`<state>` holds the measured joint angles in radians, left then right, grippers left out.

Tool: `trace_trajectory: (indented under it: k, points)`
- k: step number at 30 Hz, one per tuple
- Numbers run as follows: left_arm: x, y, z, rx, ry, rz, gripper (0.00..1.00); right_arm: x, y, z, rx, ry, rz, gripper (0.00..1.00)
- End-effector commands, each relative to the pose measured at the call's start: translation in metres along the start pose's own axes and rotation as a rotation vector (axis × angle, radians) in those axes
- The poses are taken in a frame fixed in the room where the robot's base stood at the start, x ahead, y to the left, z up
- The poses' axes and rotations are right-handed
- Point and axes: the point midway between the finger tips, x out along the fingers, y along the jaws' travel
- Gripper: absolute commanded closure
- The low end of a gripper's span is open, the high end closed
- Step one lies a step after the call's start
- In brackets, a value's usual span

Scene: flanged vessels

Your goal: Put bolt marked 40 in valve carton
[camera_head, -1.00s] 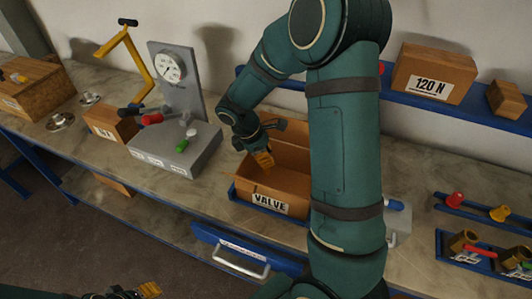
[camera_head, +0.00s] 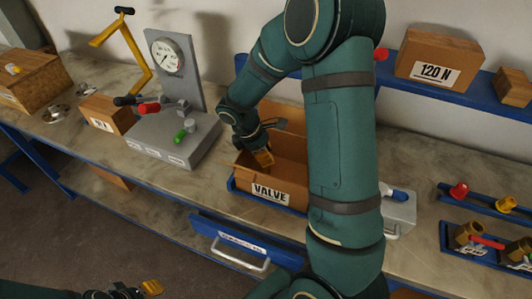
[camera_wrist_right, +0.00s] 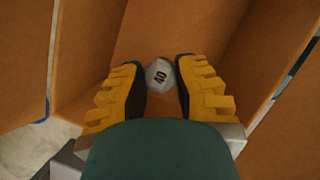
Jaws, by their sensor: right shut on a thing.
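The valve carton (camera_head: 272,190) is an open brown box with a "VALVE" label, on the bench in the middle of the head view. My right gripper (camera_head: 264,158) reaches down into its opening. In the right wrist view the gripper (camera_wrist_right: 161,82) is shut on the bolt marked 40 (camera_wrist_right: 160,75), whose pale hexagonal head shows between the yellow fingertips. The carton's walls (camera_wrist_right: 85,60) surround it there. The bolt is hidden in the head view. My left gripper (camera_head: 140,290) shows only in part at the bottom left, away from the carton.
A grey gauge stand (camera_head: 175,130) with coloured handles stands left of the carton. A blue shelf behind bears a "120 N" box (camera_head: 437,60). Blue racks with coloured parts (camera_head: 490,245) lie at the right. A blue drawer (camera_head: 230,243) is below the bench edge.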

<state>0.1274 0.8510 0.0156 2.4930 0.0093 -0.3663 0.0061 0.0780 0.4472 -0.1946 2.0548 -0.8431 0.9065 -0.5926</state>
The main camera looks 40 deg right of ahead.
Motion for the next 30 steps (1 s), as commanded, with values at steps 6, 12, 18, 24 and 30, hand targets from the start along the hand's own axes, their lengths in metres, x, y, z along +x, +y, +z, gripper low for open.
trace_trajectory:
  k: [6, 12, 18, 24, 30]
  points:
    - [0.002, -0.001, 0.000, 0.000, 0.000, 0.000, 0.53, 0.003, 0.000, -0.001, 0.000, 0.000, 0.000, 1.00]
    - [0.005, -0.002, 0.000, 0.000, 0.000, 0.000, 0.53, 0.006, 0.000, -0.003, 0.000, 0.000, 0.000, 1.00]
    - [0.007, -0.003, 0.001, 0.000, 0.000, 0.000, 0.53, 0.009, 0.000, -0.004, 0.000, 0.000, 0.000, 1.00]
    - [0.008, -0.003, 0.001, 0.000, 0.000, 0.000, 0.53, 0.011, 0.000, -0.004, 0.000, 0.000, 0.000, 1.00]
    - [0.008, -0.003, 0.001, 0.000, 0.000, 0.000, 0.53, 0.011, 0.000, -0.004, 0.000, 0.000, 0.000, 0.45]
